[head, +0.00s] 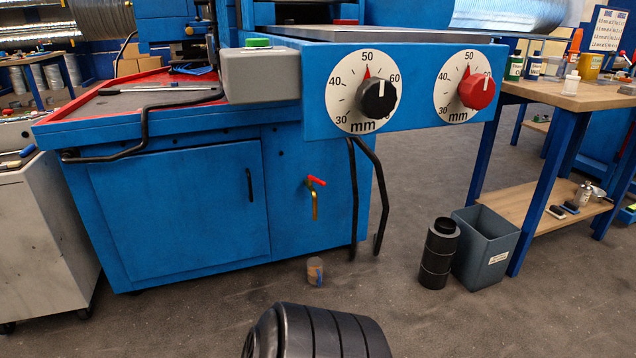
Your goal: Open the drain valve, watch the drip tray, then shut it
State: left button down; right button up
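The drain valve (315,196) is on the front of the blue machine, low and right of the cabinet door. It has a red lever (317,181) and a brass spout pointing down. The lever sticks out roughly sideways with a slight tilt; I cannot tell if the valve is open or shut. No drip is visible at the spout. A small brown can (315,271) with a blue mark stands on the floor below it; its inside is not visible. I see no clear drip tray under the valve.
Two black hoses (354,200) hang right of the valve. A black ribbed cylinder (437,255) and a grey bin (482,248) stand on the floor at right, beside a workbench (575,97).

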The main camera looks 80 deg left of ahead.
aim_at(311, 178)
jog(key=i+j+u, duration=0.25)
jog(key=i+u, duration=1.2)
jog(key=i+l+u, duration=0.3)
jog(key=u, duration=0.15)
jog(key=i+j+u, duration=0.1)
jog(key=i+u, duration=0.65)
jog(key=i+l+u, duration=0.1)
jog(key=i+u, duration=0.25)
